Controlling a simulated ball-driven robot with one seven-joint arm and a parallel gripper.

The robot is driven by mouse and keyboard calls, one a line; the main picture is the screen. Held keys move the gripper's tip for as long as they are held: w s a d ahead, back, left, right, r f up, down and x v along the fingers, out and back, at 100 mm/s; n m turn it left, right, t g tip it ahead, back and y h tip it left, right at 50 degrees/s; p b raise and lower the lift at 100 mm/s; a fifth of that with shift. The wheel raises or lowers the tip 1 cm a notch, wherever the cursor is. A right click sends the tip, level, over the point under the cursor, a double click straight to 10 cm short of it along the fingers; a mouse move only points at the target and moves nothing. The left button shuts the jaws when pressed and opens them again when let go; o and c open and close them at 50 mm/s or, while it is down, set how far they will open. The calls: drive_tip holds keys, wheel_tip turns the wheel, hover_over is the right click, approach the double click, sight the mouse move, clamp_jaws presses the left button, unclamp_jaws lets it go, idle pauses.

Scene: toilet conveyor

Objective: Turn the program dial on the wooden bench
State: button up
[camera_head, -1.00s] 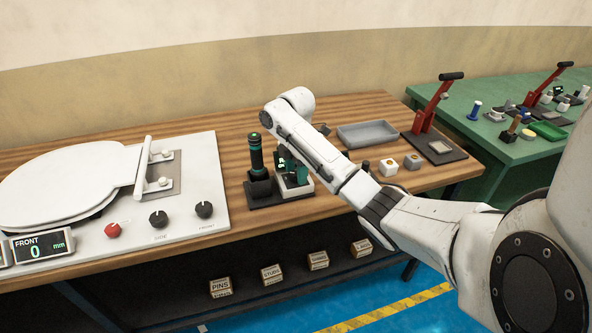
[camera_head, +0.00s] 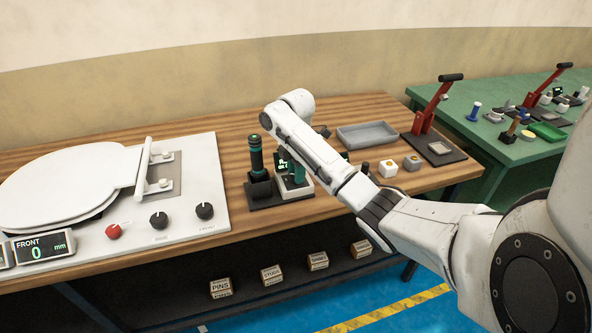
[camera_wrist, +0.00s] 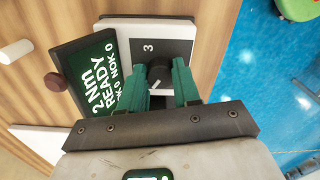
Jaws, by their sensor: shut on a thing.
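In the head view my gripper (camera_head: 298,174) stands over the small dial unit on the wooden bench (camera_head: 235,150), and the dial is hidden there. Beside the dial, a tilted dark display (camera_wrist: 88,72) reads "2 Nm READY" with OK and NOK at 0.
A dark upright tool with green bands (camera_head: 256,160) stands just left of the dial unit. A white toilet-seat fixture (camera_head: 203,170) with knobs is further left. A grey tray (camera_head: 366,134), small blocks (camera_head: 388,167) and a red lever press (camera_head: 428,118) lie to the right.

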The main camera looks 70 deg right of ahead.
drive_tip(key=m+p, duration=0.1)
drive_tip(key=m, duration=0.1)
drive_tip(key=m+p, duration=0.1)
drive_tip(key=p, duration=0.1)
drive_tip(key=m+p, duration=0.2)
drive_tip(key=shift+a+r+m, duration=0.15)
drive_tip(key=shift+r+m, duration=0.1)
drive_tip(key=shift+m, duration=0.05)
drive_tip(key=m+p, duration=0.4)
drive_tip(key=m, duration=0.2)
drive_tip(key=shift+f, duration=0.1)
drive_tip(key=m, duration=0.5)
drive_tip(key=shift+f+m+p, duration=0.1)
drive_tip(key=shift+m+p, duration=0.3)
drive_tip(key=m, duration=0.5)
drive_tip(key=shift+w+a+m, duration=0.1)
drive_tip(key=shift+m, duration=0.3)
drive_tip(key=o, duration=1.1)
drive_tip(key=shift+c, duration=0.2)
wheel_tip(320, 180, up, 11)
drive_tip(key=b, duration=0.1)
